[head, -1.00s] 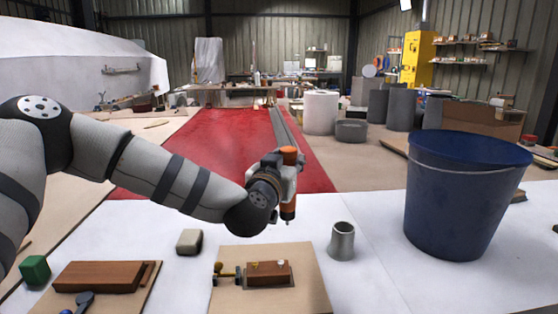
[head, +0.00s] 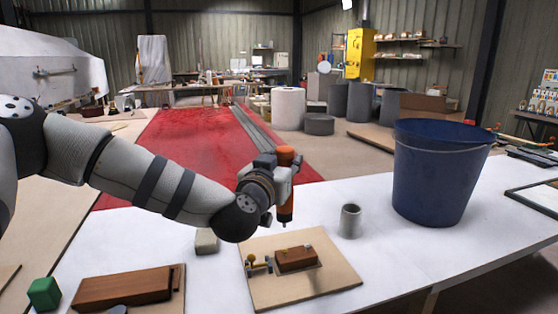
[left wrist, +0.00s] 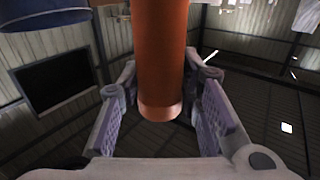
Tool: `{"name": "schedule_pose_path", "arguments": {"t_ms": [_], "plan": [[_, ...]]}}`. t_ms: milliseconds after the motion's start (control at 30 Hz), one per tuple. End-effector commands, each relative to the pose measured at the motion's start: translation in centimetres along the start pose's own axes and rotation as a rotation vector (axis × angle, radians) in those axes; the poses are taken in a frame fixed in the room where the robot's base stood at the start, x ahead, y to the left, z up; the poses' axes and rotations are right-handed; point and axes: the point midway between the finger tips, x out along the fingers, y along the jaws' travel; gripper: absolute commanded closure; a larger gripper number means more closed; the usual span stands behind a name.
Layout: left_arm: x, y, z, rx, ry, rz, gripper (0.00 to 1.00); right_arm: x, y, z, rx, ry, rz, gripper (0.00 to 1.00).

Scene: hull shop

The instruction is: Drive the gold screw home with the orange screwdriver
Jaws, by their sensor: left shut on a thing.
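My left gripper (head: 284,190) is shut on the orange screwdriver (head: 285,212), which it holds upright, tip down, above the bench. In the left wrist view the orange handle (left wrist: 160,60) stands between the two finger pads. A brown wood block (head: 297,259) sits on a pale board (head: 325,283), with a brass-coloured clamp (head: 258,263) at its left side. A tiny gold spot on the block's top (head: 308,247) may be the gold screw; it is too small to be sure. The screwdriver's tip looks above and behind the block, apart from it. My right gripper is not in view.
A grey metal cup (head: 350,221) and a large blue bucket (head: 440,175) stand to the right on the white bench (head: 400,255).

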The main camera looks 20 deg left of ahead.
Motion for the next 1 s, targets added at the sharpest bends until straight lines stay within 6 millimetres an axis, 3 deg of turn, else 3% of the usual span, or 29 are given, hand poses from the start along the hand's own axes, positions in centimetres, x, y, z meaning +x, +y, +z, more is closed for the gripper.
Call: {"name": "schedule_pose_path", "arguments": {"t_ms": [167,433,1000], "plan": [[0.0,-0.1,2.0,0.000,-0.001,-0.002,0.96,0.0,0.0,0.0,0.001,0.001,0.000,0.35],[0.1,-0.1,6.0,-0.001,-0.011,-0.001,0.96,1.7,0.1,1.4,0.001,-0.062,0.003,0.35],[0.0,-0.1,5.8,0.000,0.004,-0.001,0.96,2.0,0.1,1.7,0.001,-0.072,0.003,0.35]]}}
